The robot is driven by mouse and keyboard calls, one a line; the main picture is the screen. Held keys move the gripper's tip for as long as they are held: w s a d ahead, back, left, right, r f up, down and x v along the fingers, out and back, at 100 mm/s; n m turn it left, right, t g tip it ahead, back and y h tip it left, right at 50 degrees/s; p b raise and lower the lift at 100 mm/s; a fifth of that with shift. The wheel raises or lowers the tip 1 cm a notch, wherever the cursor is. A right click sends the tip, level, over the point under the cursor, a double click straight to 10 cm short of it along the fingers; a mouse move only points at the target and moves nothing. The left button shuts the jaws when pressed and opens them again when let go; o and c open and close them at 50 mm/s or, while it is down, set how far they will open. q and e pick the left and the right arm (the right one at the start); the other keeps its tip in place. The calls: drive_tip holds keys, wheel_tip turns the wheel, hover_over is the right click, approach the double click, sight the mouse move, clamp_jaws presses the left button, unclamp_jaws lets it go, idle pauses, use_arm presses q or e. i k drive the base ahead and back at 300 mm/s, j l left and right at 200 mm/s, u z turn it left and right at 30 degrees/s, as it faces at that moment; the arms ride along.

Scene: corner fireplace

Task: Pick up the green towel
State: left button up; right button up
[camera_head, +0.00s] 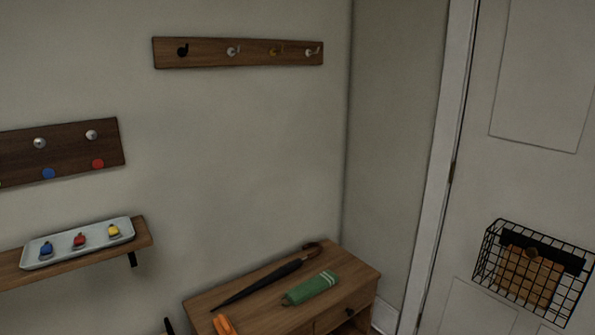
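The green towel (312,288) lies folded or rolled on top of a wooden cabinet (355,270), low in the middle of the head view. It has pale stripes near its right end. A dark closed umbrella (266,279) with a curved brown handle lies just behind it. Neither of my grippers shows in the head view.
An orange object (223,324) sits at the cabinet's front left. A shelf (143,236) at left holds a tray (42,262) with three small coloured items. Hook boards (215,62) hang on the wall. A wire basket (490,262) hangs on the door (545,190).

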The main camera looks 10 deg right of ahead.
sight(304, 291)
drive_tip(key=k+l, duration=0.4)
drive_tip(key=i+l, duration=0.25)
drive_tip(key=i, duration=0.15)
drive_tip(key=i+l+z, duration=0.1)
drive_tip(key=i+l, duration=0.4)
drive_tip(key=i, duration=0.25)
